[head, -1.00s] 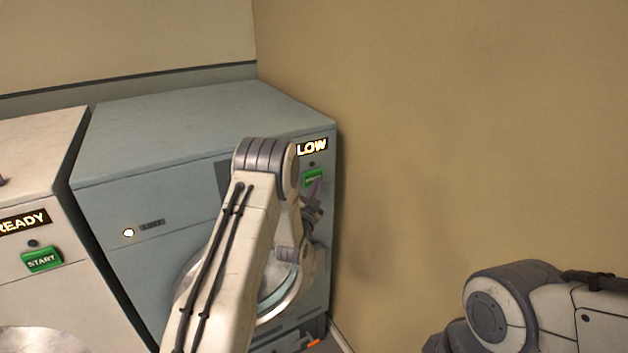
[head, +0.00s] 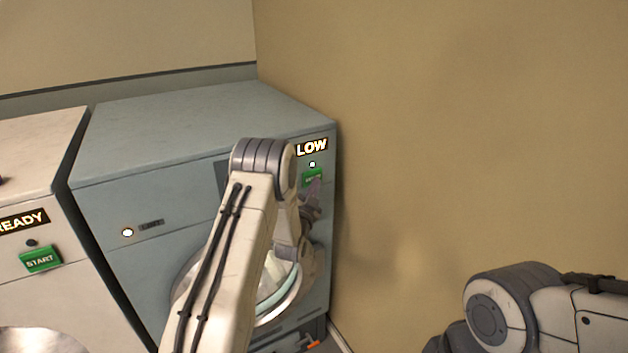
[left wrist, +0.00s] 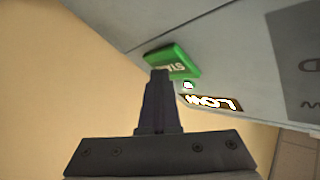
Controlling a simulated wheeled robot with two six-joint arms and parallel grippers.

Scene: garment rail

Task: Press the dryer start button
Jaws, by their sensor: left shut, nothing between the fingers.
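The dryer (head: 200,125) is the blue-grey machine by the wall, with a lit LOW display (head: 311,147) on its front. Below the display are a small lit white lamp (head: 312,164) and the green start button (head: 311,179). The button also shows in the left wrist view (left wrist: 172,62), with the lamp (left wrist: 188,86) beside it. My left gripper (head: 315,188) is shut and empty. Its fingertips (left wrist: 160,74) overlap the button's lower edge in the wrist view and look to be at or touching it. My right gripper is out of view.
A white machine (head: 45,150) at the left has a READY display and its own green START button (head: 41,258); its lamp is dark. The dryer's round door (head: 275,290) is below my left arm. The beige wall (head: 430,130) stands close on the right.

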